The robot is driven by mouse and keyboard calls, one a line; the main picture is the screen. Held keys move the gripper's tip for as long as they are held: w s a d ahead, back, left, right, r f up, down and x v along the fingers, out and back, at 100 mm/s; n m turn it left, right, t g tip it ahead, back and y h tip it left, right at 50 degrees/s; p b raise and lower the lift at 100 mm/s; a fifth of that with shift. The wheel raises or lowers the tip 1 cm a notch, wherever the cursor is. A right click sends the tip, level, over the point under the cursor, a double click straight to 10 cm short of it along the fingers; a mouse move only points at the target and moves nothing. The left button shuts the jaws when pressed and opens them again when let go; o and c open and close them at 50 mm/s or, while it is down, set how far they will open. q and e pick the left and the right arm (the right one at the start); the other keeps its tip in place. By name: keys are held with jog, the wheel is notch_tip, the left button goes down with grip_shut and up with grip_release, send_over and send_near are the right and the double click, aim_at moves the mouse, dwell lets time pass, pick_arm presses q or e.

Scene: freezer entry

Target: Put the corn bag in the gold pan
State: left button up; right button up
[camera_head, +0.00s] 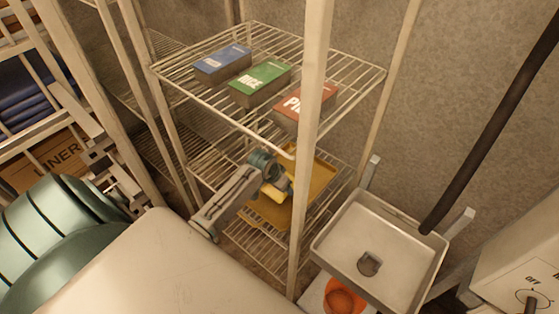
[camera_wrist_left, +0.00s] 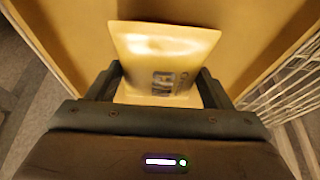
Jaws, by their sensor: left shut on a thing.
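The corn bag (camera_wrist_left: 166,58) is a pale yellow pouch with a small dark label, held between the fingers of my left gripper (camera_wrist_left: 160,88). In the head view my left gripper (camera_head: 280,186) reaches into the lower part of the wire rack, shut on the yellow bag (camera_head: 276,194), which is partly hidden by it. The gold pan (camera_head: 318,182) lies on a lower shelf, partly behind a rack post. In the left wrist view the pan (camera_wrist_left: 75,45) spreads behind the bag. I cannot tell whether the bag touches it. My right gripper is not in view.
Blue (camera_head: 222,62), green (camera_head: 260,84) and red (camera_head: 304,104) boxes lie on the upper wire shelf, above my left arm. A pale rack post (camera_head: 308,150) stands in front. A sink (camera_head: 378,245) is at right.

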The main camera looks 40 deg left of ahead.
pick_arm(q)
jog(key=shift+f, duration=0.1)
jog(key=o, duration=1)
jog(key=shift+c, duration=0.2)
jog(key=shift+o, duration=0.6)
jog(key=shift+s, duration=0.1)
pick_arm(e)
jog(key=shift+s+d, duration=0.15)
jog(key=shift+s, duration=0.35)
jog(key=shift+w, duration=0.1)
pick_arm(q)
jog(key=shift+r, duration=0.3)
jog(key=b+v, duration=0.1)
jog(key=v, duration=1)
jog(key=shift+r+b, duration=0.3)
jog(key=shift+b, duration=0.05)
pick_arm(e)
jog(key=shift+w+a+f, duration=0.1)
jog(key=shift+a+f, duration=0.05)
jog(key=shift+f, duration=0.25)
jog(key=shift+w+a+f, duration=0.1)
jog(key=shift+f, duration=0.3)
pick_arm(q)
jog(key=shift+s, duration=0.15)
